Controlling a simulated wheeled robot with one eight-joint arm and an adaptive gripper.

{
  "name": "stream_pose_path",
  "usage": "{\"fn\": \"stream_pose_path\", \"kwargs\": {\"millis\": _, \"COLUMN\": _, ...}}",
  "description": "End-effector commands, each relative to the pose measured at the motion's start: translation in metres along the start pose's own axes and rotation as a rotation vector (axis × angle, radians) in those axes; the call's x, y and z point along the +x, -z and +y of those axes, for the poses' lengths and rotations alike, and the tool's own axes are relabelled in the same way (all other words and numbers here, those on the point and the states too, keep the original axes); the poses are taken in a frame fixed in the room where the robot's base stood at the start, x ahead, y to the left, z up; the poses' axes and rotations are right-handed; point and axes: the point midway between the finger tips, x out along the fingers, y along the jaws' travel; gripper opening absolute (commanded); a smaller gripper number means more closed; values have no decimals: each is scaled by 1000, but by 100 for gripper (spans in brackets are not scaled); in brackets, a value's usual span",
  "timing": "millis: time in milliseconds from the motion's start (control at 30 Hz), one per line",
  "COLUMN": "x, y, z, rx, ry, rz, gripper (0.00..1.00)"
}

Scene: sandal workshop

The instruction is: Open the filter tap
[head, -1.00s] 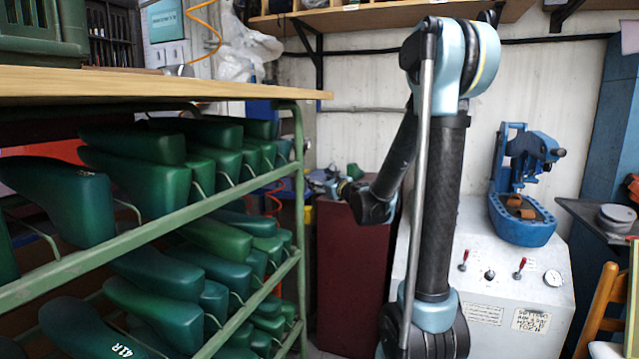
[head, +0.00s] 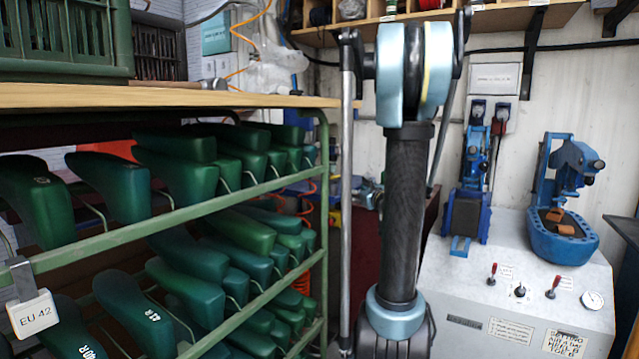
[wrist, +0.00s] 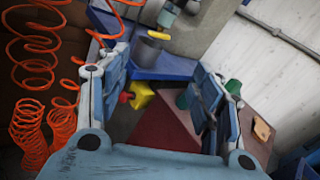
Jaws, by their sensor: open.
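My gripper (wrist: 160,66) is open in the wrist view, with a blue-grey finger on each side and nothing held between them. A grey cylindrical fitting with a yellow ring (wrist: 158,36) shows beyond the fingertips, below a blue-grey fitting (wrist: 168,14). A yellow block (wrist: 141,97) with a red part (wrist: 126,97) beside it shows between the fingers, lower in the picture. I cannot tell for sure which of these is the filter tap. In the head view my arm hides the gripper and most of the area behind it.
Orange coiled hoses (wrist: 35,85) hang left of the gripper. A green rack (head: 160,225) of green shoe lasts stands left in the head view, under a wooden top (head: 150,97). A white machine cabinet (head: 500,270) with a blue press (head: 562,215) stands right.

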Motion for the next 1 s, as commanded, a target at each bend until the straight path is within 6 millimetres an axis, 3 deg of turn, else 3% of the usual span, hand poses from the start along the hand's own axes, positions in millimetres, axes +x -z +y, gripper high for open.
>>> {"fn": "stream_pose_path", "kwargs": {"millis": 167, "x": -3, "y": 2, "z": -7, "rx": 0, "ry": 10, "rz": 3, "gripper": 60}}
{"fn": "stream_pose_path", "kwargs": {"millis": 367, "x": 16, "y": 2, "z": -7, "rx": 0, "ry": 8, "rz": 2, "gripper": 60}}
{"fn": "stream_pose_path", "kwargs": {"millis": 1000, "x": 123, "y": 2, "z": -9, "rx": 0, "ry": 10, "rz": 3, "gripper": 60}}
